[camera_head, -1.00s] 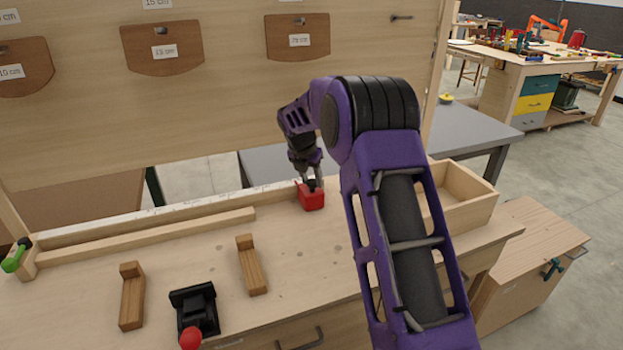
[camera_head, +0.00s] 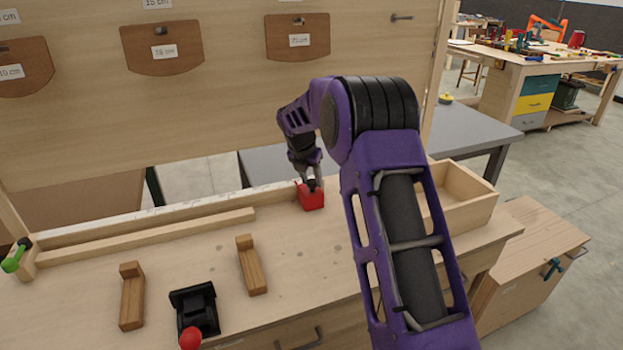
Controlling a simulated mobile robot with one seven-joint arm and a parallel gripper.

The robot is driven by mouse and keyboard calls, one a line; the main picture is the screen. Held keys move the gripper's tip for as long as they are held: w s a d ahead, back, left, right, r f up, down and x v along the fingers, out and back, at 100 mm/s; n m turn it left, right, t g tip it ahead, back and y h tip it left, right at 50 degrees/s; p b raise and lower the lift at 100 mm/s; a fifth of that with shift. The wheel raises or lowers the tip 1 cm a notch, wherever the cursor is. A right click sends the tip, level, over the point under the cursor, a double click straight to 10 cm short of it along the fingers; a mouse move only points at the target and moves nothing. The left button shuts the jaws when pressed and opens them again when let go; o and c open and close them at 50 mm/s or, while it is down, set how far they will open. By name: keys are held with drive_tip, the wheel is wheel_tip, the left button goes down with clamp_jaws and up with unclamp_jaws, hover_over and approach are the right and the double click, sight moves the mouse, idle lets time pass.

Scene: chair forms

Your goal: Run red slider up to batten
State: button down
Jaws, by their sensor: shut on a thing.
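The red slider (camera_head: 311,200) is a small red block at the back of the bench, by the right part of the pale rail (camera_head: 170,216). My gripper (camera_head: 309,185) reaches down from above and is shut on the slider's top; the fingertips are small in this view. The batten (camera_head: 150,237) is a long pale wooden strip lying along the front of the rail. Its right end (camera_head: 253,213) is to the left of the slider, with a clear gap between them.
Two brown L-shaped wooden pieces (camera_head: 132,298) (camera_head: 252,268) and a black clamp with a red knob (camera_head: 196,310) sit on the front of the bench. A green-handled clamp (camera_head: 15,256) is at the left end. An open wooden box (camera_head: 458,196) stands right, behind my arm.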

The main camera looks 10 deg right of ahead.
drive_tip(key=s+a+p, duration=0.2)
drive_tip(key=a, duration=1.1)
drive_tip(key=shift+s+a+p, duration=0.25)
drive_tip(key=shift+s+p, duration=0.1)
drive_tip(key=shift+p, duration=0.05)
drive_tip(key=shift+c, duration=2.3)
unclamp_jaws()
drive_tip(key=v, duration=1.7)
drive_tip(key=shift+r, duration=0.3)
